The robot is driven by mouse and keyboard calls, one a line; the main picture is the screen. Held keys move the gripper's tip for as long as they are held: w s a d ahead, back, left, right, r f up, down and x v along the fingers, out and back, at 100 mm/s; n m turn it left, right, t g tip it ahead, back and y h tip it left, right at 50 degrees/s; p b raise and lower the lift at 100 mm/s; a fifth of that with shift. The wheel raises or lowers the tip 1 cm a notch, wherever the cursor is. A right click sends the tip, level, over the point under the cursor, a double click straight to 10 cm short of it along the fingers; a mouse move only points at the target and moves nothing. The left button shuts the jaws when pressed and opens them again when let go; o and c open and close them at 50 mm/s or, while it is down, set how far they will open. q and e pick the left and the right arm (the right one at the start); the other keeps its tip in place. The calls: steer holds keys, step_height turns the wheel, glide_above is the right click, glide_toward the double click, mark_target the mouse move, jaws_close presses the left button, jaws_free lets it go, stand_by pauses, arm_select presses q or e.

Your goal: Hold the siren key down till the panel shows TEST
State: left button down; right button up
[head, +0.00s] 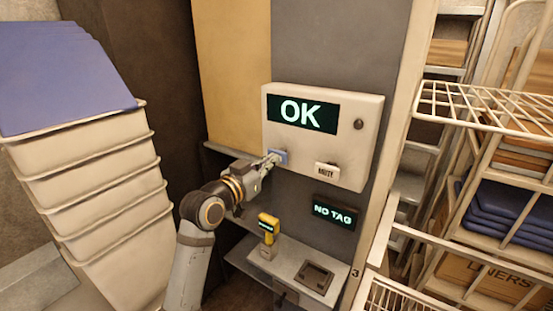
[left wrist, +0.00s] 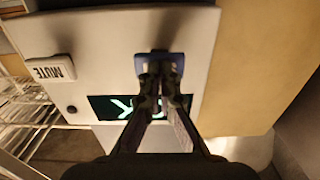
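The white wall panel (head: 345,150) has a dark display (head: 302,113) that reads OK in pale letters. Below the display is a blue key (head: 283,155), which I take for the siren key; its label is hidden by my gripper. A white MUTE key (head: 327,170) sits to its right. My left gripper (head: 271,161) is at the blue key, its fingertips close together. In the left wrist view the fingertips (left wrist: 160,72) lie over the blue key (left wrist: 158,56), seemingly touching it; I cannot tell how far it is pressed. My right gripper is out of view.
Below are a NO TAG display (head: 334,212), a yellow handheld device (head: 268,227) and a shelf (head: 285,268) with a dark square recess. Stacked pale bins (head: 85,170) stand at left. Wire racks (head: 490,105) with blue folded items and a LINERS box (head: 490,278) fill the right.

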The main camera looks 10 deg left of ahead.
arm_select(q)
steer(key=shift+w+d, duration=0.15)
steer(key=shift+w, duration=0.25)
stand_by(0.5)
stand_by(3.0)
steer(key=p+v, duration=0.1)
steer(key=v, duration=0.6)
stand_by(0.3)
steer(key=shift+w, duration=0.1)
